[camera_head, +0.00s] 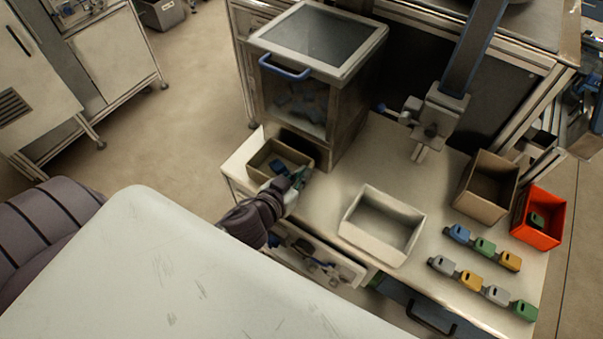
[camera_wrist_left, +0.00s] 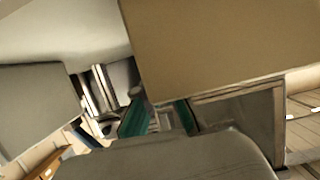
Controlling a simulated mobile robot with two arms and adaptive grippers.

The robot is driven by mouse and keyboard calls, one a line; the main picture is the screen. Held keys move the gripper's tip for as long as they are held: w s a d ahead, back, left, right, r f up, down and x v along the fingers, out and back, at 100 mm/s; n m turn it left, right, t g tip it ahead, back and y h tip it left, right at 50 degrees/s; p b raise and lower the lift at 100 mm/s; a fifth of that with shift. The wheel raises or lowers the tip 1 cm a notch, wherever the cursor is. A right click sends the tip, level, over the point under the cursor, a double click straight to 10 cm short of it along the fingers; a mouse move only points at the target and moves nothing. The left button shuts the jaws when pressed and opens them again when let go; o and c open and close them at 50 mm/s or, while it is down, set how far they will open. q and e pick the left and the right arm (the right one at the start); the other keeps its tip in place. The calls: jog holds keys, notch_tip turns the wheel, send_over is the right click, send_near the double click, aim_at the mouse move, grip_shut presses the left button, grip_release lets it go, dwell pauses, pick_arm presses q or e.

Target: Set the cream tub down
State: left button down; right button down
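A cream, open-topped tub (camera_head: 352,232) sits upright on the light tabletop in the middle of the head view and looks empty. My left gripper (camera_head: 297,180) is apart from it, to its left, at the front right corner of a smaller tan bin (camera_head: 262,178). In the left wrist view, a large tan panel (camera_wrist_left: 220,45) and green parts (camera_wrist_left: 138,120) fill the space before the gripper. Its fingertips are hard to make out, so I cannot tell whether it grips the bin wall. My right gripper is not in view.
A lidded clear-fronted box (camera_head: 312,75) stands behind the tan bin. A brown bin (camera_head: 487,185) and red bin (camera_head: 538,218) stand at the right. A grey post (camera_head: 470,50) overhangs the table's back.

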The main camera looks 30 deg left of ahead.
pick_arm(q)
jog(key=shift+f, duration=0.1)
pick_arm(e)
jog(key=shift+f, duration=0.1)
pick_arm(q)
jog(key=c, duration=1.5)
grip_release()
jog(key=shift+o, duration=0.9)
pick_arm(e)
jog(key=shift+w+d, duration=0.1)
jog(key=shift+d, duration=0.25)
